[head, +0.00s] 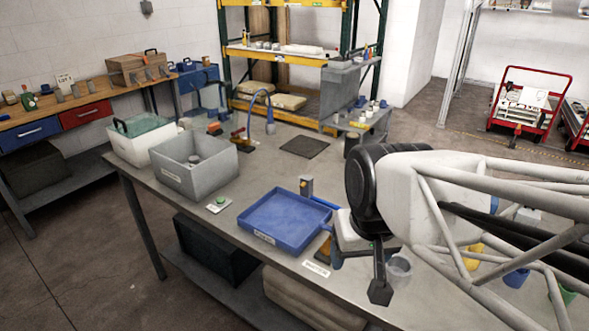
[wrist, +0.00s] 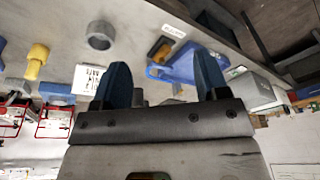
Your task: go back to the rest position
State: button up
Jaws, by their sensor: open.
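My gripper (wrist: 162,78) shows in the wrist view with its two blue fingers spread apart and nothing held between them. In the head view my arm comes in from the right, and the gripper hangs beside the right end of the blue tray (head: 283,222), partly hidden by the wrist. The tray is empty and lies near the front edge of the grey workbench (head: 226,193). In the wrist view the scene looks upside down, with the blue tray (wrist: 184,68) behind the fingers.
A grey bin (head: 187,178) with something inside and a white bin (head: 130,152) stand left. A dark mat (head: 304,147) lies behind.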

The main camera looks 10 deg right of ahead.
jog(key=shift+s+d+f, duration=0.25)
jog(key=shift+s+d, duration=0.05)
jog(key=shift+s, duration=0.4)
dwell(0.9)
